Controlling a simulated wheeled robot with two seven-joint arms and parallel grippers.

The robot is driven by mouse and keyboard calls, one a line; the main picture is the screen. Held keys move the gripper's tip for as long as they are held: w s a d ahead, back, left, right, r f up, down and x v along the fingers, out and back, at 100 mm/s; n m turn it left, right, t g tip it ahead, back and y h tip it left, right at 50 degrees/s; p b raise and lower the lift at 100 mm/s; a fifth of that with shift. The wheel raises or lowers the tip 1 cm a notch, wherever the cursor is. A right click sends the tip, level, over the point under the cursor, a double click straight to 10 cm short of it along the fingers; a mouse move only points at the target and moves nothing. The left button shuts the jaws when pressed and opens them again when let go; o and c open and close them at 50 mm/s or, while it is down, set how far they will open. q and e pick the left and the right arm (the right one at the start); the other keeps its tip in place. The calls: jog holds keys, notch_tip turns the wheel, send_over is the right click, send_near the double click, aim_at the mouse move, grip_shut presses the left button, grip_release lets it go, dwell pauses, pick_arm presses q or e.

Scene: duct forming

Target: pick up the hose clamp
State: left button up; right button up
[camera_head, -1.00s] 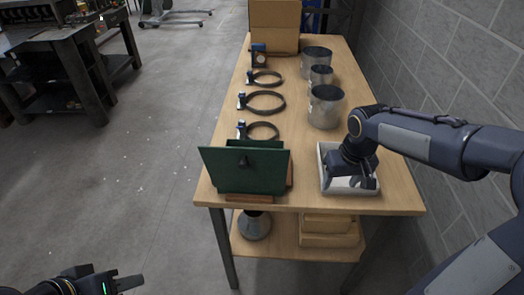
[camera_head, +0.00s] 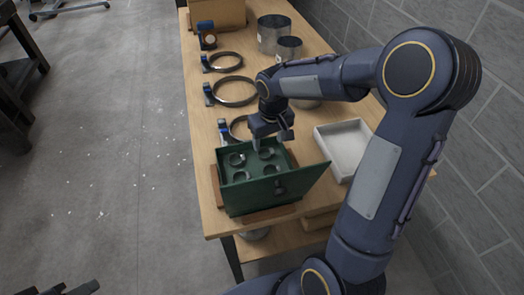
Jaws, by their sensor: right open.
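Several small metal ring-shaped hose clamps (camera_head: 237,159) lie in a green case (camera_head: 240,196) at the near end of the wooden table. The case stands open, its green lid (camera_head: 301,186) tilted out at the right. My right gripper (camera_head: 273,143) is open, pointing down over the case's far part, close to the far clamps. I cannot tell whether it touches one. The gripper partly hides a larger dark ring with a blue block (camera_head: 224,131) behind the case. Only part of my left gripper (camera_head: 75,288) shows at the lower left edge; its jaws are unclear.
Two more dark rings with blue blocks (camera_head: 235,91) lie along the table's left side. Metal duct pieces (camera_head: 272,35) stand at the back. A white tray (camera_head: 342,145) sits right of the case and looks empty. A brick wall (camera_head: 470,130) borders the right.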

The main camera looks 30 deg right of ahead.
aim_at(266, 152)
jog(key=f, duration=0.5)
jog(key=shift+w+a, duration=0.1)
jog(key=shift+w, duration=0.3)
jog(key=shift+r, duration=0.1)
jog(key=c, duration=0.7)
jog(key=shift+c, duration=0.2)
